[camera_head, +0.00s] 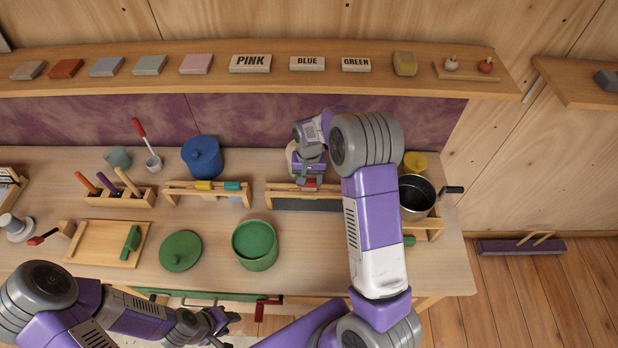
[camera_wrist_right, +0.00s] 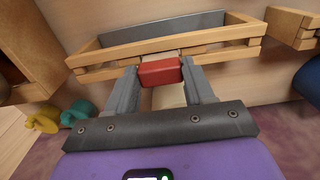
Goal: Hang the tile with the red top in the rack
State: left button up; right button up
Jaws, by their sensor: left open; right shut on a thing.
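The tile with the red top (camera_wrist_right: 160,71) is between the fingers of my right gripper (camera_wrist_right: 160,88), which is shut on it. Its red top also shows in the head view (camera_head: 310,184), just behind the rack's upper rail. The wooden rack (camera_head: 275,190) has rails and a dark grey slab along its front; in the wrist view the rack (camera_wrist_right: 95,72) lies just beyond the tile. I cannot tell whether the tile rests on the rails. My left gripper (camera_head: 205,326) is open and empty, low at the front edge of the table.
A similar rack (camera_head: 172,191) with yellow and teal tops stands left of it. A blue pot (camera_head: 203,157), a green pot (camera_head: 255,243) with its lid (camera_head: 181,251) and a dark pot (camera_head: 417,195) stand nearby. A shelf (camera_head: 220,82) runs above.

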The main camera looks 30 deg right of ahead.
jog(key=shift+f+b, duration=0.85)
jog(key=shift+f, duration=0.45)
jog(key=o, duration=1)
jog(key=shift+c, duration=0.2)
notch_tip(320, 180, up, 8)
jog(key=shift+f, duration=0.15)
